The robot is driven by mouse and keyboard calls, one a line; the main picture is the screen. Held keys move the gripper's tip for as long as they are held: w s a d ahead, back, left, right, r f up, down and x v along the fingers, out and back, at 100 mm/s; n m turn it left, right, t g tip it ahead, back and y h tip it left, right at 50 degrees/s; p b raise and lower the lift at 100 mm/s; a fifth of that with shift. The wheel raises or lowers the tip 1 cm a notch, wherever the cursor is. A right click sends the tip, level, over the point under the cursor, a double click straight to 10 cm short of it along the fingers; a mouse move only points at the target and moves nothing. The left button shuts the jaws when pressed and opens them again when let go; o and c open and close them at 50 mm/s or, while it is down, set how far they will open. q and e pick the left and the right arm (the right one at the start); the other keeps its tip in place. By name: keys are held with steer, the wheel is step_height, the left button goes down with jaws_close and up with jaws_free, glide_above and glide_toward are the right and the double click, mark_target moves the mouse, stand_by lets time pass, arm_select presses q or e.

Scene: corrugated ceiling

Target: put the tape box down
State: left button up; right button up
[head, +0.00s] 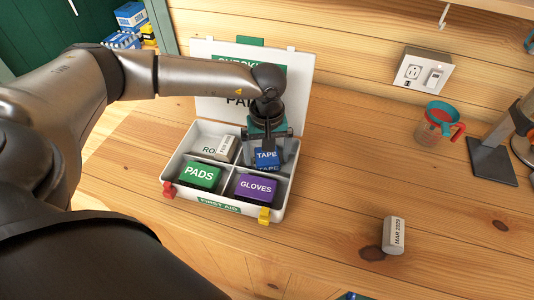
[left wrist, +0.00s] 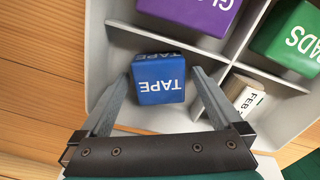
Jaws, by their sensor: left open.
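The blue tape box (head: 267,158) is in the back right compartment of the open white first aid case (head: 179,154). It also shows in the left wrist view (left wrist: 159,80), where it looks to rest on the compartment floor. My left gripper (head: 268,142) reaches down over that compartment. Its fingers (left wrist: 162,88) are open, one on each side of the tape box; whether either touches it I cannot tell. My right gripper is not in view.
A grey cylinder marked MAR 2029 (head: 393,235) and a measuring cup (head: 437,123) stand on the wooden bench. The bench between them is clear.

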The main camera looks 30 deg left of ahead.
mark_target(266, 155)
arm_select(q)
step_height(266, 155, up, 12)
steer(key=shift+r, duration=0.15)
stand_by(0.5)
